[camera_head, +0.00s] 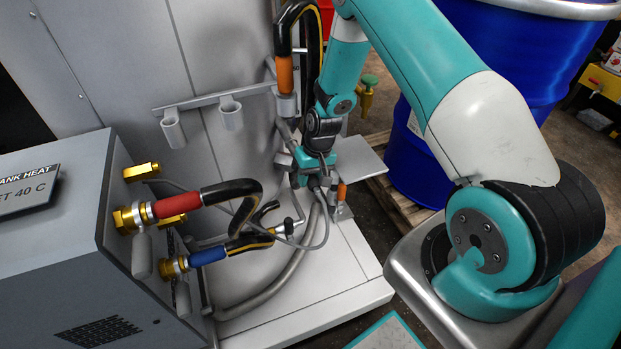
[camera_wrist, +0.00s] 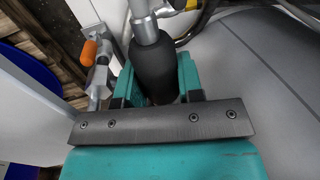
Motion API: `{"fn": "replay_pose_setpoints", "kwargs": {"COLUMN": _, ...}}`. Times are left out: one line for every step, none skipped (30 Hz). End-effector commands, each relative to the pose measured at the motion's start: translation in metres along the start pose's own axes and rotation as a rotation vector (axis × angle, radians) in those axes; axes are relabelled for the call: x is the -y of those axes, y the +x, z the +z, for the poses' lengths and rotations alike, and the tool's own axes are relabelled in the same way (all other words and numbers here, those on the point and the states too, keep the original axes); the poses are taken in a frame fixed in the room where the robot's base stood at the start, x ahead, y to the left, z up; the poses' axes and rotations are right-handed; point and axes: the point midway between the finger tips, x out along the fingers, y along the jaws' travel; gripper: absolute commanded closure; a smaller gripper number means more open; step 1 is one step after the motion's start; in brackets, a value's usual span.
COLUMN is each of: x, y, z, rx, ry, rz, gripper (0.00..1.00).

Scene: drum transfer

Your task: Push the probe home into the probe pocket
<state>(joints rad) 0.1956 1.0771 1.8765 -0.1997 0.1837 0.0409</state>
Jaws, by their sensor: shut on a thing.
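My gripper (camera_head: 315,178) is low beside the tank's grey panel. In the wrist view its teal jaws (camera_wrist: 158,78) are shut on a black cylindrical grip, which I take to be the probe (camera_wrist: 155,62). A silver metal collar (camera_wrist: 147,28) shows at the far end of the black grip. The wrist view does not show clearly whether that collar belongs to the probe or to the pocket. I cannot make out the pocket's mouth or how deep the probe sits. In the head view the probe is mostly hidden by my gripper.
An orange-handled valve (camera_wrist: 90,50) stands close left of my jaws in the wrist view. Hoses with red (camera_head: 178,205) and blue (camera_head: 208,256) sleeves run from the heater cabinet (camera_head: 60,260). A thin grey cable loops toward my gripper. A blue drum (camera_head: 410,145) stands right.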

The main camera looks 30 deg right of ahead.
Motion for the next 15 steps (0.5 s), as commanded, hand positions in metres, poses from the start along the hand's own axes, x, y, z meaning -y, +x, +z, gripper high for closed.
{"fn": "replay_pose_setpoints", "kwargs": {"x": 0.0, "y": 0.0, "z": -0.002, "rx": -0.001, "ry": 0.0, "rz": 0.0, "gripper": 1.0}}
{"fn": "replay_pose_setpoints", "kwargs": {"x": 0.0, "y": 0.0, "z": -0.003, "rx": 0.0, "ry": 0.0, "rz": 0.0, "gripper": 1.0}}
{"fn": "replay_pose_setpoints", "kwargs": {"x": 0.0, "y": 0.0, "z": -0.004, "rx": 0.0, "ry": 0.0, "rz": 0.0, "gripper": 1.0}}
{"fn": "replay_pose_setpoints", "kwargs": {"x": 0.0, "y": 0.0, "z": -0.005, "rx": 0.0, "ry": 0.0, "rz": 0.0, "gripper": 1.0}}
{"fn": "replay_pose_setpoints", "kwargs": {"x": 0.0, "y": 0.0, "z": -0.006, "rx": 0.0, "ry": 0.0, "rz": 0.0, "gripper": 1.0}}
{"fn": "replay_pose_setpoints", "kwargs": {"x": 0.0, "y": 0.0, "z": -0.007, "rx": 0.0, "ry": 0.0, "rz": 0.0, "gripper": 1.0}}
{"fn": "replay_pose_setpoints", "kwargs": {"x": 0.0, "y": 0.0, "z": -0.008, "rx": -0.001, "ry": 0.0, "rz": 0.0, "gripper": 1.0}}
{"fn": "replay_pose_setpoints", "kwargs": {"x": 0.0, "y": 0.0, "z": -0.009, "rx": -0.001, "ry": 0.0, "rz": 0.0, "gripper": 1.0}}
{"fn": "replay_pose_setpoints", "kwargs": {"x": 0.0, "y": 0.0, "z": -0.011, "rx": -0.001, "ry": 0.0, "rz": 0.0, "gripper": 1.0}}
{"fn": "replay_pose_setpoints", "kwargs": {"x": 0.0, "y": 0.0, "z": -0.011, "rx": -0.001, "ry": 0.0, "rz": 0.0, "gripper": 1.0}}
{"fn": "replay_pose_setpoints", "kwargs": {"x": 0.0, "y": 0.0, "z": -0.013, "rx": -0.001, "ry": 0.0, "rz": 0.0, "gripper": 1.0}}
{"fn": "replay_pose_setpoints", "kwargs": {"x": 0.0, "y": 0.0, "z": -0.014, "rx": 0.0, "ry": 0.0, "rz": 0.0, "gripper": 1.0}}
{"fn": "replay_pose_setpoints", "kwargs": {"x": 0.0, "y": 0.0, "z": -0.015, "rx": 0.0, "ry": 0.0, "rz": 0.0, "gripper": 1.0}}
{"fn": "replay_pose_setpoints", "kwargs": {"x": 0.0, "y": 0.0, "z": -0.016, "rx": 0.0, "ry": 0.0, "rz": 0.0, "gripper": 1.0}}
{"fn": "replay_pose_setpoints", "kwargs": {"x": 0.0, "y": 0.0, "z": -0.017, "rx": 0.0, "ry": 0.0, "rz": 0.0, "gripper": 1.0}}
